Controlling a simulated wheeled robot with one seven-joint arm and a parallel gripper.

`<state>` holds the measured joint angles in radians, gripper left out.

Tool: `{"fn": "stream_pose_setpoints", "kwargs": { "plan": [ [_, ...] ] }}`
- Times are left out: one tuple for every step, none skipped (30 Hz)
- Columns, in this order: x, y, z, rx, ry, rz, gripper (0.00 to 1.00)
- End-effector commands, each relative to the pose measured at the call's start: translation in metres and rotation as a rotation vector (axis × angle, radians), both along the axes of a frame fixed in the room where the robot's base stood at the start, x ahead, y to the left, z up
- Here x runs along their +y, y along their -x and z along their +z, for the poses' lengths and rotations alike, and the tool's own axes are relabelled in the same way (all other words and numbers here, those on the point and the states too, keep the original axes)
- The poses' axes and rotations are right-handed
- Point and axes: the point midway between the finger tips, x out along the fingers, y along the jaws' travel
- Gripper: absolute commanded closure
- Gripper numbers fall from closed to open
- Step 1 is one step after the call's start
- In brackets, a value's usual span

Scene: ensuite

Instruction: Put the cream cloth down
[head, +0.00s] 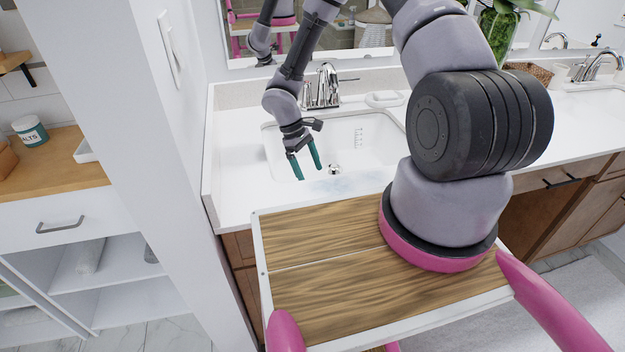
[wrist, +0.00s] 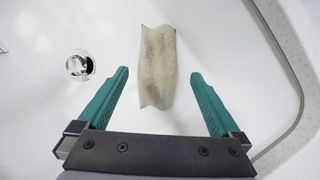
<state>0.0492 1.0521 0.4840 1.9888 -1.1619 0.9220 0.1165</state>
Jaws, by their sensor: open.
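The cream cloth (wrist: 158,65) shows in the wrist view as a small, slightly curled strip against the white sink basin (wrist: 40,125). It lies between and beyond the fingertips, with a gap to each finger. My gripper (wrist: 160,74) is open, and its teal fingers touch nothing that I can see. In the head view my gripper (head: 308,172) points down over the front left part of the basin (head: 375,135). I cannot make out the cloth in the head view.
The drain (wrist: 79,66) is left of the cloth. A chrome faucet (head: 326,88) stands behind the basin, with a white soap dish (head: 384,99) to its right. A bluish smear (head: 345,186) marks the front counter. A white wall (head: 135,110) stands at the left.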

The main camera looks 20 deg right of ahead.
Motion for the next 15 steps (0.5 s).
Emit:
{"fn": "stream_pose_setpoints", "kwargs": {
  "plan": [
    [0.003, -0.005, 0.012, -0.006, 0.000, -0.002, 0.00],
    [0.005, -0.007, 0.019, -0.006, -0.001, 0.001, 0.00],
    [0.008, -0.009, 0.027, -0.006, 0.000, -0.002, 0.00],
    [0.010, -0.011, 0.034, -0.006, -0.001, 0.000, 0.00],
    [0.011, -0.013, 0.040, -0.006, 0.000, -0.002, 0.00],
    [0.013, -0.015, 0.047, -0.005, 0.000, -0.001, 0.00],
    [0.015, -0.016, 0.053, -0.005, 0.000, -0.001, 0.00],
    [0.016, -0.017, 0.057, -0.004, -0.001, 0.000, 0.00],
    [0.018, -0.019, 0.063, -0.003, 0.000, -0.001, 0.00],
    [0.019, -0.020, 0.067, -0.003, 0.000, 0.000, 0.00],
    [0.020, -0.021, 0.071, -0.003, 0.000, 0.000, 0.00],
    [0.021, -0.022, 0.075, -0.002, 0.000, -0.001, 0.00],
    [0.022, -0.023, 0.077, -0.001, 0.001, -0.001, 0.00],
    [0.023, -0.024, 0.079, -0.001, 0.001, -0.001, 0.00],
    [0.024, -0.024, 0.082, -0.001, 0.000, 0.000, 0.00]
  ]
}}
